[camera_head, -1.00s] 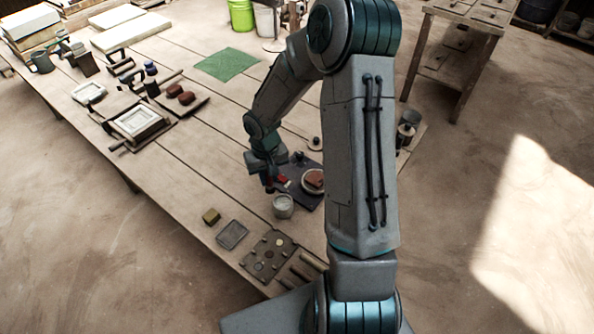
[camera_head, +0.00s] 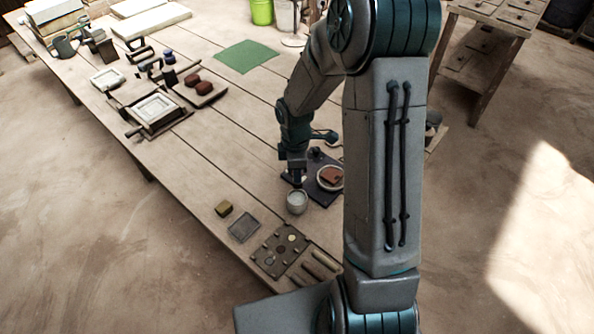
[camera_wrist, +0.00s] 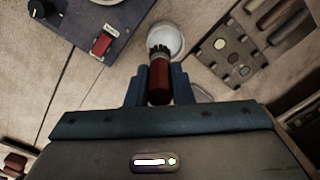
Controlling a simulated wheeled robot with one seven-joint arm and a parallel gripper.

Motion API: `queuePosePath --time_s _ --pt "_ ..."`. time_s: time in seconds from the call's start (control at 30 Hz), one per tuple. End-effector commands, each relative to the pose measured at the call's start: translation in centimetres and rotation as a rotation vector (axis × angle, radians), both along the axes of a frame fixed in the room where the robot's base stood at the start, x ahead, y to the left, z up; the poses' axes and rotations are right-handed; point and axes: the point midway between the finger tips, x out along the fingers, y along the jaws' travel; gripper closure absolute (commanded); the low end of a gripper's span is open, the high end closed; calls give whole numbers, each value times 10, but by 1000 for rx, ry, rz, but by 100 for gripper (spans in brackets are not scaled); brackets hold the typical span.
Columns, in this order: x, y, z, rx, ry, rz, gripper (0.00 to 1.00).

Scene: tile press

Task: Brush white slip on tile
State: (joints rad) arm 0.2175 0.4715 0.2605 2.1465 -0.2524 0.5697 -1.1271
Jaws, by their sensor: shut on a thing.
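My gripper (camera_wrist: 158,76) is shut on a brush (camera_wrist: 159,84) with a dark red handle. The brush points into the mouth of a pale cup (camera_wrist: 172,38), where its bristles look dark against the white inside; the depth of its tip cannot be told. In the head view my gripper (camera_head: 294,178) is right above the cup (camera_head: 297,204). The reddish-brown tile (camera_head: 331,174) lies on a round pale plate (camera_head: 321,184) on a dark base (camera_head: 326,199), just right of my gripper. The tile is outside the wrist view.
The base shows a red switch (camera_wrist: 102,44) and black knob (camera_wrist: 38,9) in the wrist view. Near the front edge are a yellowish block (camera_head: 224,209), a grey tray (camera_head: 244,228) and a holed plate (camera_head: 280,250). A framed mould (camera_head: 154,110) stands left. The middle tabletop is clear.

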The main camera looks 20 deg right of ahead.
Motion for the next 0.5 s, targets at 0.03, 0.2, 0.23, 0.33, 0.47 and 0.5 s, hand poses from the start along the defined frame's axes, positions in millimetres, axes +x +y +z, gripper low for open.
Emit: queuePosePath --time_s 0.03,0.2,0.23,0.33,0.47,0.5 --pt "-1 1 1 1 -1 76 100" --pt "-5 1 5 10 -1 350 100" --pt "-6 1 6 11 -1 395 100" --pt "-7 2 8 16 -3 539 100" --pt "-9 2 11 20 -6 681 100" --pt "-9 3 12 21 -7 714 100"
